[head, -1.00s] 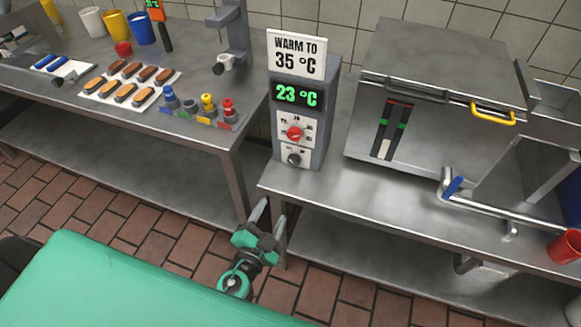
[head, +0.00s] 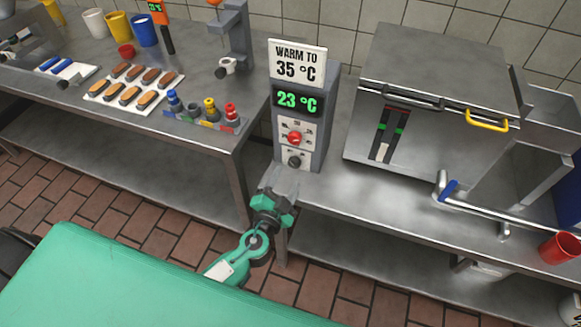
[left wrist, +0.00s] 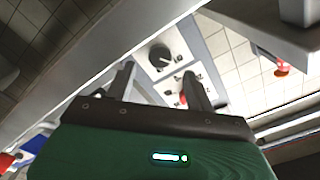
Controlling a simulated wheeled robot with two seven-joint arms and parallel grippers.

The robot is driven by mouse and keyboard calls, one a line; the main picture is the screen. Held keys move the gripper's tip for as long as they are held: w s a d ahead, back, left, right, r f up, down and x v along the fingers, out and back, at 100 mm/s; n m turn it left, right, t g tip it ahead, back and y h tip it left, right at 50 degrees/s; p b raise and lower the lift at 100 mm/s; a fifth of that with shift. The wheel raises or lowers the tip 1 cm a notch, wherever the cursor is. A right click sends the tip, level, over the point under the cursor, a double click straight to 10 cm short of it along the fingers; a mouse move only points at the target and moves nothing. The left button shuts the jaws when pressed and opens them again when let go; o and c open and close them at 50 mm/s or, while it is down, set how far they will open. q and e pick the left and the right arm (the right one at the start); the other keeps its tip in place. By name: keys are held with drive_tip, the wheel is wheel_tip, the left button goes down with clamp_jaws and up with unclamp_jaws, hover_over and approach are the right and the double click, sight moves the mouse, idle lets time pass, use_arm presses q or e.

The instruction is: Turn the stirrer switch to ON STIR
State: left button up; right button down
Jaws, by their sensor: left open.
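The control box (head: 318,150) stands on the steel table, with a green "23 °C" display and a "WARM TO 35 °C" sign on top. Its face has a red knob (head: 294,138) and, below it, a dark knob (head: 294,161), the stirrer switch as far as I can tell; its label is too small to read. My left gripper (head: 281,181) is open and empty, just below and in front of the dark knob. In the left wrist view the dark knob (left wrist: 160,55) lies beyond and between the fingers, apart from them. The red knob (left wrist: 183,98) is partly hidden by a finger. My right gripper is not in view.
A steel vat (head: 430,85) with a yellow handle stands right of the box. A pipe with a blue lever (head: 448,190) and a red cup (head: 561,247) are further right. The left table (head: 200,150) holds pastries, coloured bottles and cups.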

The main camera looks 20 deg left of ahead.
sight(293, 165)
use_arm(q)
drive_tip(key=shift+w+d+p, duration=0.1)
drive_tip(key=shift+w+p, duration=0.35)
drive_tip(key=shift+w, duration=1.75)
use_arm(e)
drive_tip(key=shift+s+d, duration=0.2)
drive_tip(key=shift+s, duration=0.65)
use_arm(q)
drive_tip(key=c, duration=1)
